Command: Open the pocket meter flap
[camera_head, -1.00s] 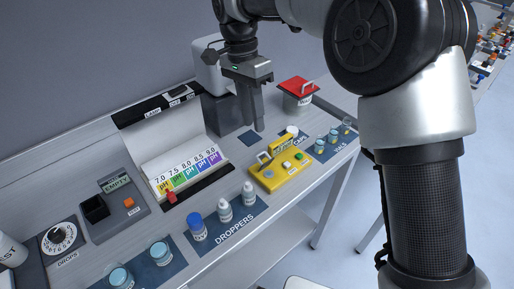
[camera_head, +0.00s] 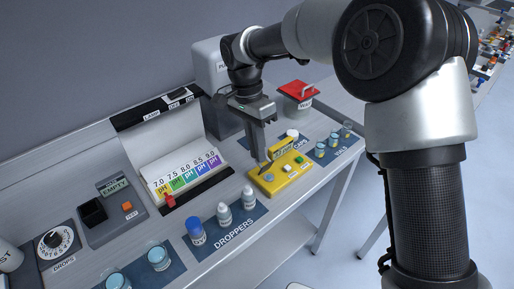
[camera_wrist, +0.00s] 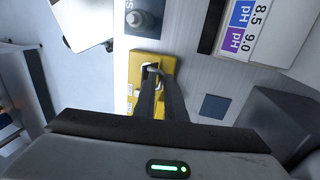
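The yellow pocket meter (camera_head: 284,178) lies on the bench, with a raised yellow flap, small buttons and a grey loop at its left end. My gripper (camera_head: 262,158) points down at that left end, its fingertips close to the loop. In the wrist view the yellow meter (camera_wrist: 136,66) shows beyond my two fingers (camera_wrist: 158,76). A narrow gap shows between the fingers, and the loop is at their tips. I cannot tell whether they touch it. The fingers hide part of the meter.
Dropper bottles (camera_head: 223,214) stand in front of the meter on a blue mat. The pH colour chart (camera_head: 187,175) is to the left. A red-lidded pot (camera_head: 297,94) stands behind and vials (camera_head: 333,140) stand to the right. The bench's front edge is close.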

